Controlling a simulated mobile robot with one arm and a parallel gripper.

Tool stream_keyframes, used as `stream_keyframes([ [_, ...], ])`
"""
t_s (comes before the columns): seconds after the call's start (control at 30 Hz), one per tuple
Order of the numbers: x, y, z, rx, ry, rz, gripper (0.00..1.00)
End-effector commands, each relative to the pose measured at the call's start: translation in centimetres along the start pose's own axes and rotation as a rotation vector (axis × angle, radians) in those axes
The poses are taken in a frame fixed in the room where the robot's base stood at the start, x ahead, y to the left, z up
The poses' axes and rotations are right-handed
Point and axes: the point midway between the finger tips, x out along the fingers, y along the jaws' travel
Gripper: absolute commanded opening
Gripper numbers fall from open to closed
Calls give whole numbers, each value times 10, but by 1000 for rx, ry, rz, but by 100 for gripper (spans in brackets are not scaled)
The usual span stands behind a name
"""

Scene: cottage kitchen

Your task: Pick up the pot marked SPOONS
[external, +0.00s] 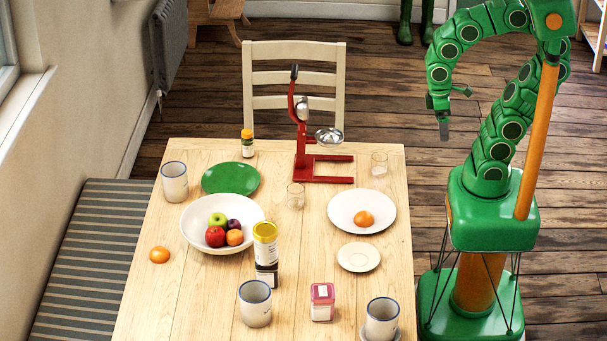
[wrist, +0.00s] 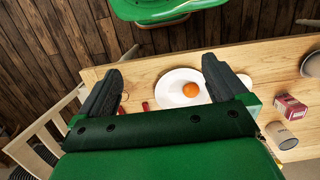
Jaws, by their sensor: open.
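Three pale grey pots with dark blue rims stand upright on the table: a back left pot (external: 174,184), a front middle pot (external: 255,306) and a front right pot (external: 381,322). I cannot read a SPOONS mark on any. The front right pot seems to stand on a small saucer. My gripper (external: 443,128) hangs beyond the table's right edge, apart from all pots. In the wrist view my gripper (wrist: 162,65) is open and empty, its fingers wide apart. There the front right pot (wrist: 312,66) is partly cut off and the front middle pot (wrist: 279,136) is at lower right.
A chair (external: 294,60) stands behind.

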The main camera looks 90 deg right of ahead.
Motion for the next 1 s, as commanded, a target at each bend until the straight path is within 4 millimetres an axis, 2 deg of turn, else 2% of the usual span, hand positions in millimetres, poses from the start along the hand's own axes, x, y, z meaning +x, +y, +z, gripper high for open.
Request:
stream_keyframes([
  [0.43, 1, 0, 2, 6, -2, -1, 100],
  [0.57, 1, -1, -7, -5, 11, 1, 100],
  [0.67, 0, -5, -29, -30, 49, 3, 100],
  [1.0, -6, -43, -152, -164, 274, 7, 100],
])
